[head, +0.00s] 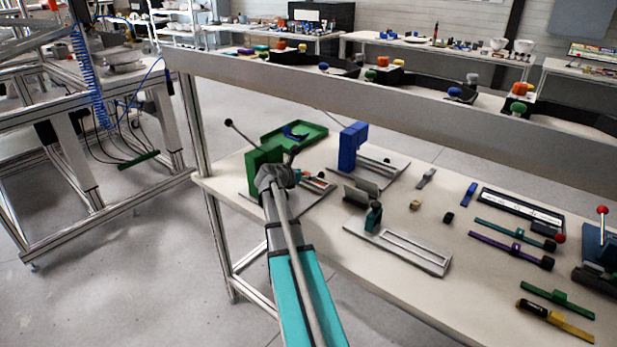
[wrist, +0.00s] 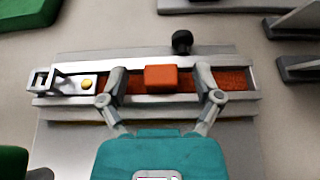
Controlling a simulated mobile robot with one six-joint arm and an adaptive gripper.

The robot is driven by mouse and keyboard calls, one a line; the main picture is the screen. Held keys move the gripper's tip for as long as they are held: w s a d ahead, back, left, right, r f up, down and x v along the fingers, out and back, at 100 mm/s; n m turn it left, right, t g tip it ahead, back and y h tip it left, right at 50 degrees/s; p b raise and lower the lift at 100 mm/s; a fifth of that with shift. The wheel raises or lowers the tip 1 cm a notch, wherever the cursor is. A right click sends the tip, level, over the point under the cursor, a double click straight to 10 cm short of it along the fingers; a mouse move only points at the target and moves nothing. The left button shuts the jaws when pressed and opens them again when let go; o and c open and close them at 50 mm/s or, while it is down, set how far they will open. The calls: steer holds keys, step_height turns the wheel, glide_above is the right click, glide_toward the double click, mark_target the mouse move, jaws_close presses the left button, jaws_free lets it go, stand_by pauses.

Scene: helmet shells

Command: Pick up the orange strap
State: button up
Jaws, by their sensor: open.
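The orange strap (wrist: 237,79) lies lengthwise in the channel of a metal fixture (wrist: 75,112) in the wrist view. A raised orange block (wrist: 161,78) sits at its middle, and a metal end piece with a yellow button (wrist: 88,84) is at its left. My gripper (wrist: 160,70) is open, with one finger on each side of the block and a gap visible on both sides. Whether the fingertips touch the strap or fixture, I cannot tell. In the head view my gripper (head: 290,172) is over this fixture, and my arm hides much of it.
A green holder (head: 262,172) and green tray (head: 300,137) stand beside the fixture. A blue block fixture (head: 350,148) is to its right. Green and purple straps (head: 495,243) lie further right on the bench. A dark knob (wrist: 182,41) rises behind the strap.

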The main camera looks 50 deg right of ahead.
jaws_close()
steer(key=shift+r, duration=0.15)
stand_by(0.4)
step_height(320, 180, up, 10)
steer(key=p, duration=1)
stand_by(0.5)
